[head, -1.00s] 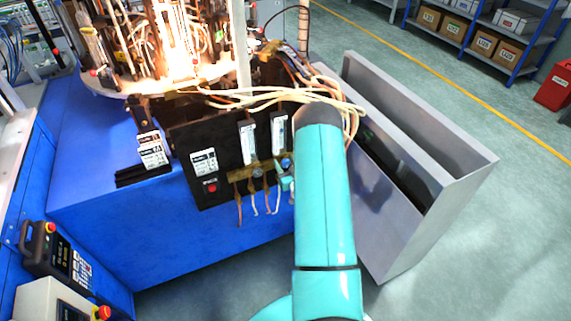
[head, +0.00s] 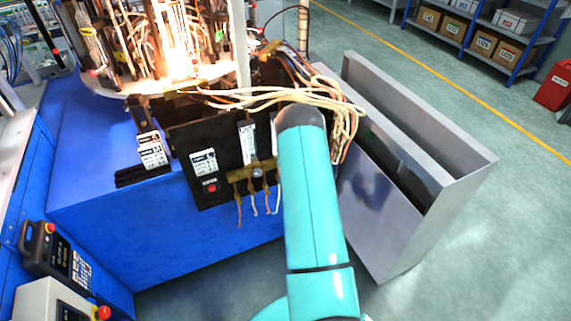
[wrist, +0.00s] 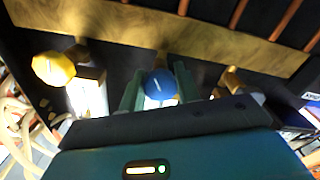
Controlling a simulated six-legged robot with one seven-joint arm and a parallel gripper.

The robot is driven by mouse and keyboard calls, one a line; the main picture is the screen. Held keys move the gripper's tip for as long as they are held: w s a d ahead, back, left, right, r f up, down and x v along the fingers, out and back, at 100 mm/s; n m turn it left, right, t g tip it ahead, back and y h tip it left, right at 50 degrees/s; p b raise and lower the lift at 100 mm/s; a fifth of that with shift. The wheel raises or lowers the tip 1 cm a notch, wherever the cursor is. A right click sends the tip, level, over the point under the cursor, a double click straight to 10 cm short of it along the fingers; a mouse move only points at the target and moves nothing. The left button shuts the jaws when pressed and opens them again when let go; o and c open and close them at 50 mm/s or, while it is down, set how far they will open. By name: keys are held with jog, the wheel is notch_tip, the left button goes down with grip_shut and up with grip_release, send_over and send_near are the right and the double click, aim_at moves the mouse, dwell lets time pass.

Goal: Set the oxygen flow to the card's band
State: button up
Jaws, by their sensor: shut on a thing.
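In the wrist view, my gripper (wrist: 157,86) has its two green fingers on either side of a round blue knob (wrist: 160,83) with a pale mark, and is shut on it. The knob sits below a brass bar (wrist: 200,30) in this picture. In the head view, a black panel (head: 185,140) carries a pale flow tube (head: 247,140); my arm mostly covers another tube to its right. My gripper and the blue knob are hidden behind my arm there. A white printed card (head: 152,150) stands left of the panel; its band is too small to read.
A yellow knob (wrist: 53,68) is left of my gripper in the wrist view. A red button (head: 212,188) is on the panel. Pale hoses (head: 270,97) loop over the panel's top near my arm. A grey metal bin (head: 385,215) stands close on the right.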

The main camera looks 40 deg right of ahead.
jog(key=o, duration=0.9)
jog(key=shift+o, duration=0.2)
jog(key=v, duration=1.4)
jog(key=shift+w, duration=0.1)
